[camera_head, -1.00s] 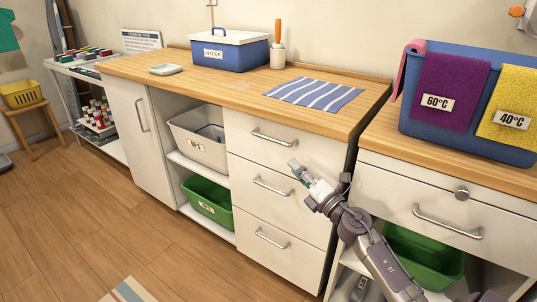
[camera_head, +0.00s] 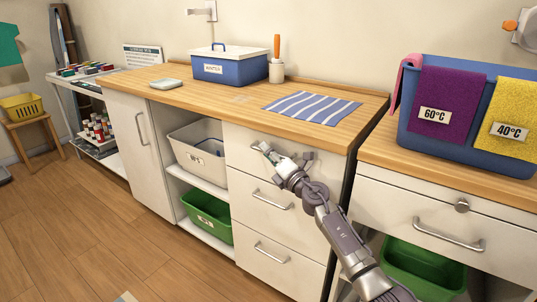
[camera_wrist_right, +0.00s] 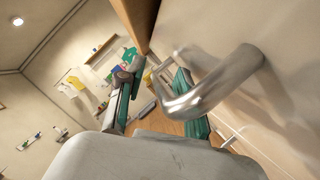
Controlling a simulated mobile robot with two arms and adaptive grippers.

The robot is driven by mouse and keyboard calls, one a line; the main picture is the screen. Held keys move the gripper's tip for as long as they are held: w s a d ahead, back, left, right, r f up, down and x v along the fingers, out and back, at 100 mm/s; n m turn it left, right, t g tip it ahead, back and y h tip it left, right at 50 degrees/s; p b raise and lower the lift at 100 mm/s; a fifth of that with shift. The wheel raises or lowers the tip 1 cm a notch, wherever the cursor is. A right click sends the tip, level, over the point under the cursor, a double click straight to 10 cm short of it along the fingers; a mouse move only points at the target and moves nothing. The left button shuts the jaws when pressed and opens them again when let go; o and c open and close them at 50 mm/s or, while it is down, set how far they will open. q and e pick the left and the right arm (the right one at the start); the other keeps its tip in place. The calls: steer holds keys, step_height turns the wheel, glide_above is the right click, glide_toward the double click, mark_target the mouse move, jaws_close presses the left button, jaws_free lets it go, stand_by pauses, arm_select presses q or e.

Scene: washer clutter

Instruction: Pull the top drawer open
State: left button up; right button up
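The top drawer (camera_head: 238,138) is the uppermost of three white drawers under the wooden counter, and its front looks flush with the cabinet. My right gripper (camera_head: 264,148) is at this drawer's handle and hides most of it in the head view. In the right wrist view the curved metal handle (camera_wrist_right: 215,78) crosses in front of the right green-padded finger. The fingers of my right gripper (camera_wrist_right: 160,80) stand apart, with a gap between them. I cannot tell whether either finger touches the handle. My left gripper is not in view.
The middle drawer handle (camera_head: 272,200) and bottom drawer handle (camera_head: 271,253) lie below. A striped cloth (camera_head: 310,107) and a blue lidded box (camera_head: 228,68) are on the counter. A right-hand counter (camera_head: 450,191) holds a blue basket (camera_head: 465,153).

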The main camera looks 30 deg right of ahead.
steer(key=shift+c, duration=0.3)
jaws_close()
steer(key=shift+a, duration=0.1)
